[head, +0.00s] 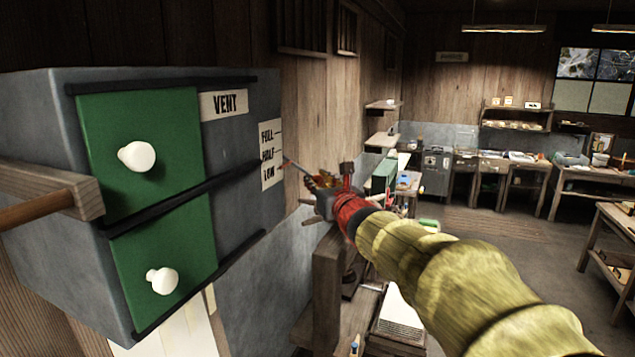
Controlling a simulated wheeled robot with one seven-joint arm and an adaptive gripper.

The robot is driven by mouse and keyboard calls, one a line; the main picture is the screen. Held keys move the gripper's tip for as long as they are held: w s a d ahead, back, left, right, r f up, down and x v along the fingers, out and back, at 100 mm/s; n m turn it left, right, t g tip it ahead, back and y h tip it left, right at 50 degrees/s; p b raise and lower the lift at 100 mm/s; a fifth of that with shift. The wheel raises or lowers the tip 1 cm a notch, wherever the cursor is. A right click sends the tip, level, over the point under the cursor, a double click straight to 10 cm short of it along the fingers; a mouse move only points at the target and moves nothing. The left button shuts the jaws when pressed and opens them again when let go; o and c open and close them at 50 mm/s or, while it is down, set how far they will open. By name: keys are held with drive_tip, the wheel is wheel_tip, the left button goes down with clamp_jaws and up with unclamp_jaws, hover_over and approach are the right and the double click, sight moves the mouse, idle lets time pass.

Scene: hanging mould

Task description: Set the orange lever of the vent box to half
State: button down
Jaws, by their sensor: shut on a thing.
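The vent box (240,140) is a grey wall box at the left, with a VENT label (224,103) and a scale plate (271,154) marked FULL, HALF and LOW from top to bottom. My gripper (314,181), at the end of my yellow-sleeved arm, is just right of the scale plate. It is shut on the orange lever, of which only a small orange-brown bit (325,181) shows between the jaws. A thin part points from there towards the plate, around the HALF to LOW marks. The exact lever setting cannot be told.
Two green drawer fronts (140,150) with white knobs are on the box. A wooden bar (50,195) juts out at the far left. A wooden post (327,285) stands below my gripper. Benches (510,165) line the back wall; the floor (490,260) at the right is open.

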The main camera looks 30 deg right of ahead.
drive_tip(key=shift+r, duration=0.2)
wheel_tip(320, 180, up, 8)
drive_tip(key=s+d+n+g+p, duration=0.1)
drive_tip(key=n+g+p, duration=0.1)
drive_tip(key=p, duration=0.9)
drive_tip(key=shift+s+d+r+p, duration=0.2)
drive_tip(key=shift+s+r+p, duration=0.05)
drive_tip(key=shift+s+p, duration=0.15)
